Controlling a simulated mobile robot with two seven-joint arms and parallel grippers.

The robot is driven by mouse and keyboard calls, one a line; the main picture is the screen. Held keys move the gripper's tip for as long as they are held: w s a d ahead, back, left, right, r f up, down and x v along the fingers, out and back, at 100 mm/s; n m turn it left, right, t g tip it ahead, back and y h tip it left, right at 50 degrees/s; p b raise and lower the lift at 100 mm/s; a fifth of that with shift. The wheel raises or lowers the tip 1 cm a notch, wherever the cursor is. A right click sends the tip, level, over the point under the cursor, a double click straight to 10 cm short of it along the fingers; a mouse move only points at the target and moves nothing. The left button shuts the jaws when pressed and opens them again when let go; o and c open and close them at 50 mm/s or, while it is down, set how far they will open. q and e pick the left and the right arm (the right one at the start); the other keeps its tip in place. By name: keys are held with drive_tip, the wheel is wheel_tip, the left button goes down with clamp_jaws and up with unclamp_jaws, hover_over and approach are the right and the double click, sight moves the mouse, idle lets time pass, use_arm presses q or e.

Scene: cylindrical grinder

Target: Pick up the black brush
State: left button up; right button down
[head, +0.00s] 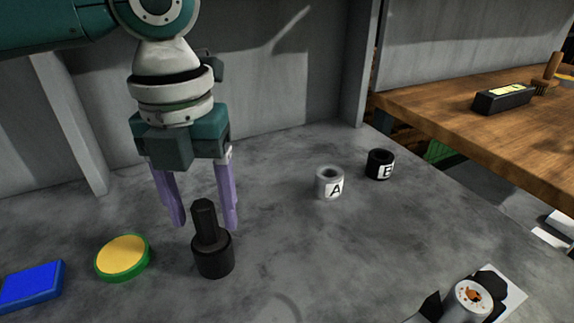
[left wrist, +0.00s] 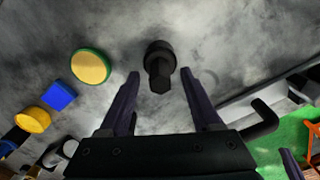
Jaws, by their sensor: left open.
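The black brush (head: 212,255) stands upright on the grey surface, with a wide round base and a narrower handle pointing up. In the left wrist view the brush (left wrist: 160,60) shows with its handle end towards the gripper. My left gripper (head: 204,226) points down, open, with its purple fingers apart on either side of the handle in the head view. In the left wrist view the fingertips (left wrist: 160,73) flank the handle end, with gaps visible. I cannot tell exactly how deep the handle is between them. My right gripper is not seen.
A green-rimmed yellow disc (head: 123,257) and a blue block (head: 32,285) lie left of the brush. Rings marked A (head: 329,183) and B (head: 380,164) stand to the right. A wooden table (head: 450,115) is at right. Grey walls rise behind.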

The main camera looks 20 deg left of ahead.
sight(209, 235)
use_arm(q)
wheel_tip(209, 235, down, 2)
drive_tip(key=shift+f, duration=0.25)
clamp_jaws()
idle(0.4)
